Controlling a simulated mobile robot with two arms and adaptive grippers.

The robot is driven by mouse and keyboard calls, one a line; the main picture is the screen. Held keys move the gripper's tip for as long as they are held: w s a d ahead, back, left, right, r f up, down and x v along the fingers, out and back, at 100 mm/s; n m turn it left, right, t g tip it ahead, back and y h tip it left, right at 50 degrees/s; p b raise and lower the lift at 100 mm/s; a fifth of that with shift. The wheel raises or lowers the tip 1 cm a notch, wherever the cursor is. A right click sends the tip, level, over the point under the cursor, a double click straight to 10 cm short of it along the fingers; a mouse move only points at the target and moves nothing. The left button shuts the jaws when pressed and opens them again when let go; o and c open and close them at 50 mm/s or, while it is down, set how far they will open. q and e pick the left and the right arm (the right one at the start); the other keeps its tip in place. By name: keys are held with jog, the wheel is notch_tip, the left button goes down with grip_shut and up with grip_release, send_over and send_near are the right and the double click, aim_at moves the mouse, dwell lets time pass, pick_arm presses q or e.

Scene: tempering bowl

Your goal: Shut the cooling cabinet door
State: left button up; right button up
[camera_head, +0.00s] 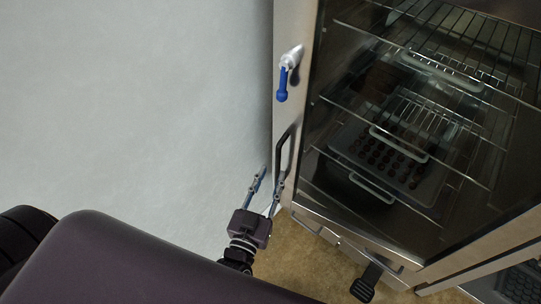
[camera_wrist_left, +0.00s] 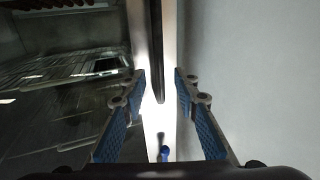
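The cooling cabinet (camera_head: 395,250) stands at the right in the head view, with wire shelves behind glass. Its door frame (camera_head: 292,100) is a pale steel upright carrying a black bar handle (camera_head: 284,150). I cannot tell how far the door stands from shut. My left gripper (camera_head: 266,190) is at the lower end of this handle. In the left wrist view its two blue-padded fingers (camera_wrist_left: 160,88) are apart, with the steel upright and the black handle (camera_wrist_left: 158,72) between and beyond them. Nothing is clearly gripped. My right gripper is not in view.
A blue-tipped lever (camera_head: 282,85) sticks out from the upright above the handle. Trays with dark round pieces (camera_head: 385,155) sit on the shelves. A plain pale wall (camera_head: 140,90) is at the left. A dark pedal-like part (camera_head: 366,283) shows low down near the brown floor (camera_head: 325,265).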

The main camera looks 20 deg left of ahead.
aim_at(277, 163)
pick_arm(q)
jog(key=w, duration=0.5)
jog(key=shift+w, duration=0.6)
jog(key=shift+f, duration=0.1)
jog(key=shift+c, duration=1.4)
grip_shut()
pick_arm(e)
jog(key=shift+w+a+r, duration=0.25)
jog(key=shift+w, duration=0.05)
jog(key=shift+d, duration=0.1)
